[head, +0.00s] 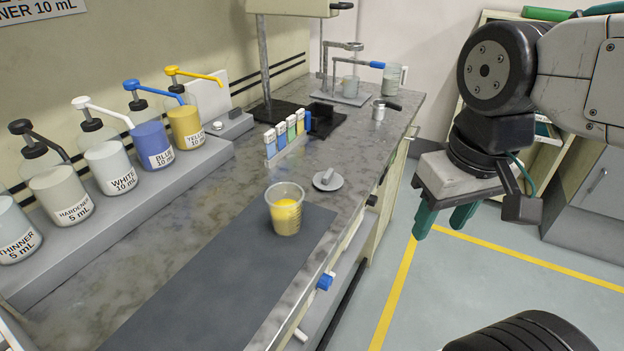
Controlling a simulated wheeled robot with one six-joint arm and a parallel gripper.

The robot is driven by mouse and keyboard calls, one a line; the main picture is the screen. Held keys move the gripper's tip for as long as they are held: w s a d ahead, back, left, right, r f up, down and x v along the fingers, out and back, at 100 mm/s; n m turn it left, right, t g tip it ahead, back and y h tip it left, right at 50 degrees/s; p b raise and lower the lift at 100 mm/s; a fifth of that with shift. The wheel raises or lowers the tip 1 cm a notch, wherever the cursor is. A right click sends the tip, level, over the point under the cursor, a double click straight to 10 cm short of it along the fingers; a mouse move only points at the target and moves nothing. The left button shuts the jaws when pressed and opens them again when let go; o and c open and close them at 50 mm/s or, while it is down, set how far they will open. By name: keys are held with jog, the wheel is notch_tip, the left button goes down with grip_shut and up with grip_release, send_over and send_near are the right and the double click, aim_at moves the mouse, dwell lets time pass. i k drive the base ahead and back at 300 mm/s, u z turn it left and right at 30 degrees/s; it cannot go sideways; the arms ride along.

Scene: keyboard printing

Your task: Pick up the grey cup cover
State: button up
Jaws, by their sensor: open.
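The grey cup cover (328,180) is a round disc with a raised handle on top. It lies on the counter just behind and to the right of a clear cup (285,210) holding yellow liquid. The cup has no cover on it. My gripper (443,220) hangs over the floor to the right of the counter, apart from the cover. Its green fingers point down, are open and show nothing between them.
A dark mat (215,285) covers the counter's front. Pump bottles, including a blue one (150,135), line the left. A strip rack (287,140), a stand (345,95) and a small metal pot (379,111) stand farther back. Counter around the cover is clear.

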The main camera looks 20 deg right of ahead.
aim_at(330, 181)
jog(key=u, duration=0.1)
jog(key=k, duration=1)
jog(key=z, duration=0.6)
jog(key=i, duration=1.35)
jog(key=u, duration=0.8)
